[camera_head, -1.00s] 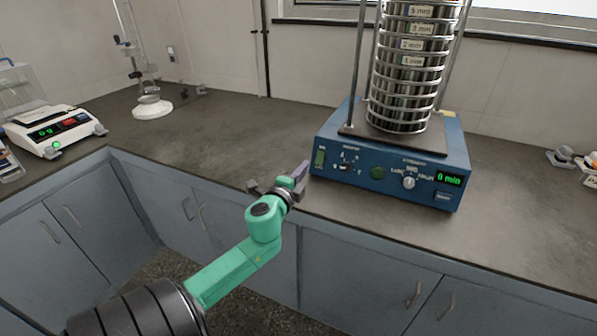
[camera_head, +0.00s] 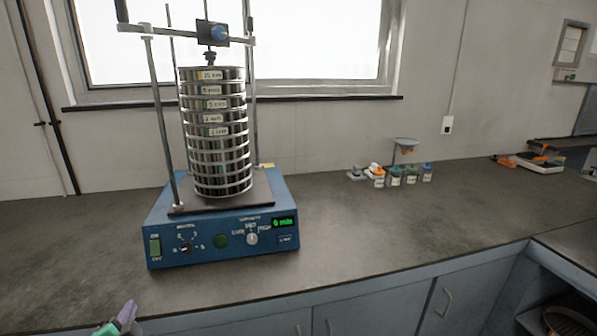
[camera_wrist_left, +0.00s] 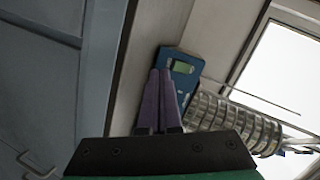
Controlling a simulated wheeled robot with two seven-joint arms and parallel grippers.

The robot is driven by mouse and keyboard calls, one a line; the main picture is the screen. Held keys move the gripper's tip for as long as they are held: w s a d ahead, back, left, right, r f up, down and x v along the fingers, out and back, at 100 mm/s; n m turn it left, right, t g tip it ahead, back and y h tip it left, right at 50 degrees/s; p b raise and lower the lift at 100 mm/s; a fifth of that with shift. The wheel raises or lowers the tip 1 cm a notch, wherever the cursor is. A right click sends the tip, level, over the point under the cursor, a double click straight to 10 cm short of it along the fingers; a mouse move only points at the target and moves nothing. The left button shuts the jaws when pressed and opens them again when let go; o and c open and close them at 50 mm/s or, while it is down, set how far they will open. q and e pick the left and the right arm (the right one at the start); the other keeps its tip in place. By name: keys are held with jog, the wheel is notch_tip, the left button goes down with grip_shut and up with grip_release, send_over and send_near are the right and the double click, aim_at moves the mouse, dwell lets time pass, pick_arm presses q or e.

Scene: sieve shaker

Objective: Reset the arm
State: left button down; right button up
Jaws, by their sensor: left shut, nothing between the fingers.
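My left gripper (camera_head: 124,318) shows at the bottom left edge of the head view, in front of the counter's front edge. Its purple fingers are together in the left wrist view (camera_wrist_left: 160,84), with nothing between them. The blue sieve shaker (camera_head: 222,244) stands on the counter beyond the gripper, apart from it, and its green display reads "0 min". A tall stack of metal sieves (camera_head: 220,150) sits on the shaker between upright rods. The shaker's blue panel also shows past the fingertips in the left wrist view (camera_wrist_left: 183,62). My right gripper is not in view.
Several small bottles with coloured caps (camera_head: 395,177) stand on the counter (camera_head: 400,225) to the right of the shaker. A window (camera_head: 330,45) is behind. The counter between shaker and bottles is clear. Blue-grey cabinets (camera_head: 375,308) are below.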

pick_arm(q)
jog(key=s+d+f+n+g+h, duration=0.65)
jog(key=s+d+f+g, duration=0.25)
jog(key=s+d+f, duration=0.75)
notch_tip(320, 180, down, 18)
jog(key=d+g+p, duration=0.1)
jog(key=g+p, duration=0.1)
jog(key=s+a+f+p, duration=0.1)
jog(key=s+f, duration=0.5)
jog(key=s, duration=0.2)
jog(key=s+a+f+p, duration=0.1)
jog(key=s+f, duration=0.5)
jog(key=s, duration=0.3)
jog(key=shift+s+a+f+m+g, duration=0.25)
jog(key=shift+s+a+m+g, duration=0.05)
jog(key=shift+m+g, duration=0.1)
